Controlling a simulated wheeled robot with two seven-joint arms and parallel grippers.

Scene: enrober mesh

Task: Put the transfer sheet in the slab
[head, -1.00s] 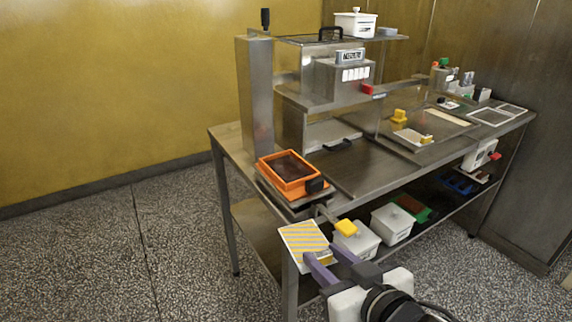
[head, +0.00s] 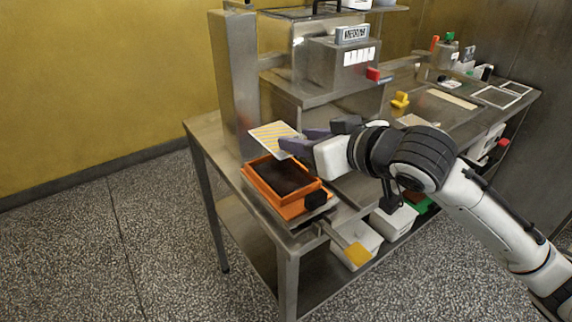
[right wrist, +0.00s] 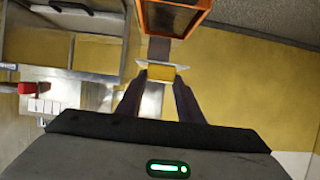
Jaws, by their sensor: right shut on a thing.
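The transfer sheet (head: 268,138), white with yellow stripes, is held up at the fingertips of my right gripper (head: 298,144). In the right wrist view, a yellow piece (right wrist: 161,74) shows between the fingers of the right gripper (right wrist: 160,92), with the sheet seen nearly edge-on. The slab (head: 283,178) is dark brown and lies in an orange frame (head: 290,210) at the table's left front. The sheet appears in the picture just beyond the frame's far edge, apart from the slab; its exact height is unclear. The orange frame also shows in the right wrist view (right wrist: 172,18). My left gripper is out of view.
A steel column (head: 235,85) stands close behind the sheet. A steel machine with a red knob (head: 374,74) stands to the right. White tubs (head: 362,236) stand on the lower shelf.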

